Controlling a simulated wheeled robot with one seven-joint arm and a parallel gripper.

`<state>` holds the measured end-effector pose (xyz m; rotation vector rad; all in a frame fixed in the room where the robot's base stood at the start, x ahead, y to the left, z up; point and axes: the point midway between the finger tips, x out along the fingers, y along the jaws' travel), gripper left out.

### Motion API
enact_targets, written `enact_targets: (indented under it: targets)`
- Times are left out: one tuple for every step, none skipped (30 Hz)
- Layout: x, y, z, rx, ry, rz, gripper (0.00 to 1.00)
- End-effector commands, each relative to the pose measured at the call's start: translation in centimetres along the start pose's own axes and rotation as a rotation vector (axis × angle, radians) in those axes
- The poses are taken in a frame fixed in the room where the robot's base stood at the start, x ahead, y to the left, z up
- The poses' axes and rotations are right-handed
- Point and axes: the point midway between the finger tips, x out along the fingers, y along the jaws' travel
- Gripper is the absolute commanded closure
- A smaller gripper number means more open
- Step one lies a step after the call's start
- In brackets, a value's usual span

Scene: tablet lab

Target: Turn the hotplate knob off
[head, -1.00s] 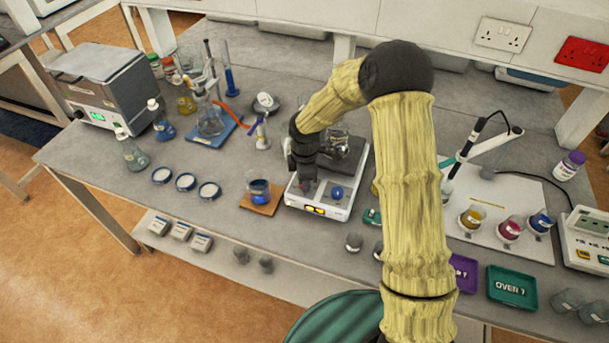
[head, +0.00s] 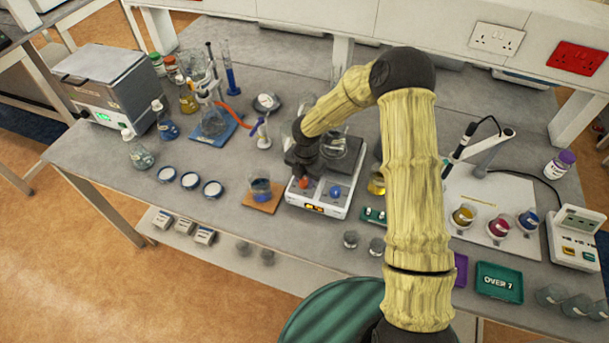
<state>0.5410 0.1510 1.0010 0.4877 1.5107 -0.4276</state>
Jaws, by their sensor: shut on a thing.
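The hotplate (head: 326,207) is a white unit with a dark top plate, near the front middle of the bench. Its front carries a small lit orange display, a blue knob (head: 335,191) at the right and a red knob (head: 303,183) at the left. My gripper (head: 301,176) reaches down from above at the red knob and is shut on it. The fingertips are small and dark here, so their exact contact is hard to see. The blue knob stands free to the right. A glass beaker (head: 334,146) shows behind my wrist, over the dark plate.
A small beaker with blue liquid (head: 261,190) stands on a brown mat left of the hotplate. A yellow-liquid flask (head: 376,185) is close to its right, beside my arm. Three round dishes (head: 190,180) lie farther left.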

Motion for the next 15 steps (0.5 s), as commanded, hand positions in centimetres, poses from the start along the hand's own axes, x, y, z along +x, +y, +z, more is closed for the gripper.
enact_targets:
  targets:
    - [-0.39,0.31,0.18,-0.015,-0.004,0.009,0.93]
    - [-0.38,0.31,0.19,-0.024,-0.004,0.009,0.93]
    - [-0.36,0.31,0.19,-0.035,-0.004,0.009,0.93]
    - [-0.35,0.31,0.2,-0.041,-0.004,0.009,0.93]
    - [-0.34,0.31,0.2,-0.045,-0.004,0.009,0.93]
    - [-0.33,0.31,0.2,-0.05,-0.004,0.009,0.93]
    - [-0.32,0.31,0.2,-0.053,-0.004,0.009,0.93]
    - [-0.32,0.31,0.21,-0.055,-0.004,0.009,0.93]
    - [-0.31,0.31,0.2,-0.057,-0.004,0.009,0.93]
    - [-0.3,0.32,0.21,-0.058,-0.004,0.009,0.93]
    - [-0.3,0.31,0.21,-0.058,-0.004,0.009,0.93]
    - [-0.29,0.32,0.21,-0.058,-0.004,0.009,0.93]
    - [-0.29,0.32,0.2,-0.058,-0.004,0.009,0.93]
    - [-0.29,0.32,0.21,-0.058,-0.004,0.009,0.93]
    - [-0.29,0.32,0.2,-0.058,-0.004,0.009,0.93]
